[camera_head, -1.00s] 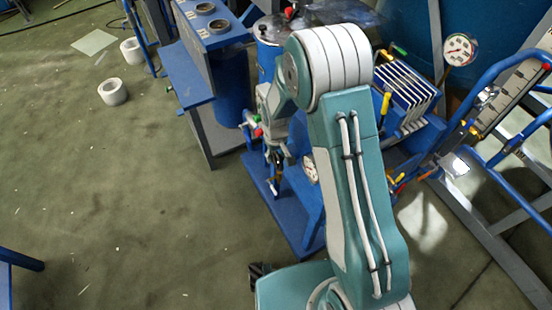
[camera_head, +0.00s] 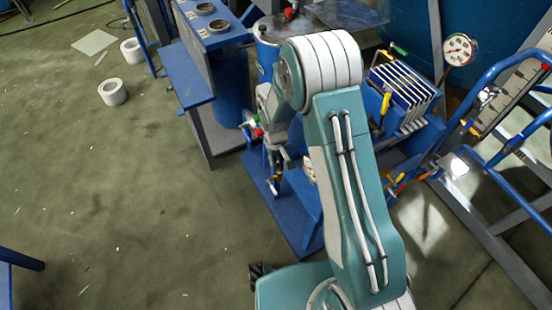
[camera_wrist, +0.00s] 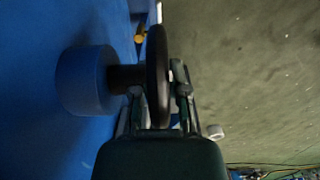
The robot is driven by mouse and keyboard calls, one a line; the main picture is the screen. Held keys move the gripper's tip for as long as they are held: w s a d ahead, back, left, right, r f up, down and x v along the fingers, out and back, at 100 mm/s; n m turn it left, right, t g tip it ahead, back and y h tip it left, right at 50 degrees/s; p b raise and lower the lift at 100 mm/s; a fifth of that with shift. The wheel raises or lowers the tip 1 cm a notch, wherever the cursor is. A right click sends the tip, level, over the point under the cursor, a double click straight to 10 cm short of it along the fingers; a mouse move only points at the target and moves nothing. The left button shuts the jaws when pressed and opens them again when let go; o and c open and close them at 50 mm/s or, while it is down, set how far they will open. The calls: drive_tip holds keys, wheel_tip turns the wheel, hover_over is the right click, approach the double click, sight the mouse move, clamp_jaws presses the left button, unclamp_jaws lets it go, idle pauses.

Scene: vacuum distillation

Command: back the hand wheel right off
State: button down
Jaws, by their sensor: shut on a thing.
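The hand wheel (camera_wrist: 157,75) is a dark disc seen edge-on in the wrist view. Its dark stem (camera_wrist: 124,79) runs left to a blue cylindrical fitting (camera_wrist: 85,81) on a blue surface. My gripper (camera_wrist: 160,98) has one finger on each side of the wheel's rim and is shut on it. In the head view my gripper (camera_head: 275,180) is small, low in front of the blue equipment, and the wheel cannot be made out there. My arm hides part of that equipment.
A blue base plate (camera_head: 292,212) lies below my gripper. A blue-and-white plate stack (camera_head: 403,92), a dial gauge (camera_head: 459,49) and blue rails (camera_head: 500,75) stand to the right. White rings (camera_head: 113,92) lie on the open floor at left.

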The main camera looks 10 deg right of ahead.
drive_tip(key=shift+f+g+h, duration=0.15)
drive_tip(key=shift+g+h, duration=0.45)
drive_tip(key=shift+g, duration=0.8)
drive_tip(key=c, duration=0.6)
unclamp_jaws()
drive_tip(key=shift+c, duration=0.2)
drive_tip(key=v, duration=1.2)
drive_tip(key=shift+a, duration=0.15)
